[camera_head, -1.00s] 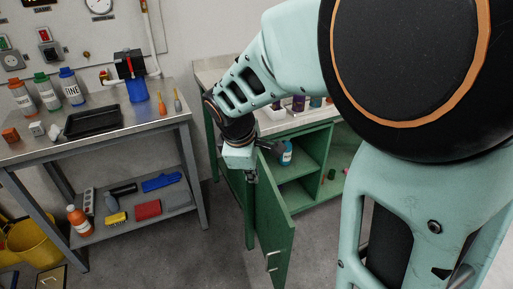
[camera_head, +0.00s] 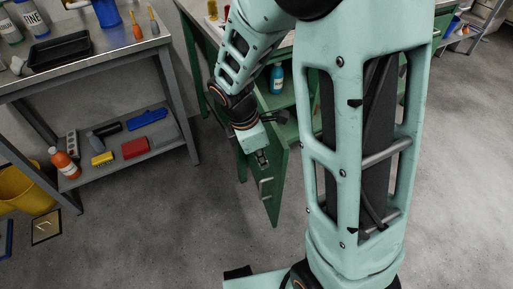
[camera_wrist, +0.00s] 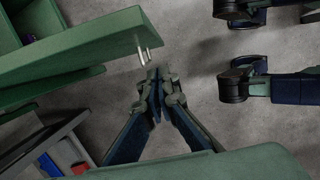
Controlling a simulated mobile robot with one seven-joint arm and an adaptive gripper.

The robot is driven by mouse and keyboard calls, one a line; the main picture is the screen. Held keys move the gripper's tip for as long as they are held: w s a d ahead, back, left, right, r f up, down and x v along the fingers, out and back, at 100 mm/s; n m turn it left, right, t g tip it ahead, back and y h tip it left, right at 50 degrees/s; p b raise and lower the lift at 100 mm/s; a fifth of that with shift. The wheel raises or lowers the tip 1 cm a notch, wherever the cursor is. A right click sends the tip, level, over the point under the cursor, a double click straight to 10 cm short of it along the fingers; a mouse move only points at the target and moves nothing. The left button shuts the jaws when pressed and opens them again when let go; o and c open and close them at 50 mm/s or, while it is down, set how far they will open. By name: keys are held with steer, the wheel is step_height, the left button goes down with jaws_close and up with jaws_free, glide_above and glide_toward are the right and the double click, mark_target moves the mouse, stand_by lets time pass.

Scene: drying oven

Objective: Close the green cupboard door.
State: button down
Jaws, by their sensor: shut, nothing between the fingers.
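The green cupboard door (camera_head: 272,207) stands open, swung out from the green cupboard (camera_head: 283,96), whose shelf interior shows in part behind my arm. Its metal handle (camera_head: 264,188) is on the face towards the camera. My gripper (camera_head: 262,160) is shut and empty, overlapping the upper part of the door, above the handle. In the wrist view the door (camera_wrist: 85,45) crosses the upper left, and its handle (camera_wrist: 146,53) is just beyond the tips of my gripper (camera_wrist: 154,75). Whether they touch the door is unclear. My arm hides the door's hinge side and part of the cupboard.
A blue bottle (camera_head: 277,78) stands inside the cupboard. To the left is a grey workbench (camera_head: 100,45) with a black tray (camera_head: 58,51) and a loaded lower shelf (camera_head: 160,143). A yellow bucket (camera_head: 18,190) is at far left. The floor (camera_head: 170,235) between is clear.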

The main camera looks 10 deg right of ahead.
mark_target(276, 155)
steer(key=shift+w+d+r, duration=0.1)
steer(key=shift+w+d, duration=0.05)
steer(key=shift+d, duration=0.85)
steer(key=shift+w+d+r, duration=0.1)
steer(key=shift+w+d, duration=0.05)
steer(key=shift+d, duration=0.8)
steer(key=shift+d, duration=0.1)
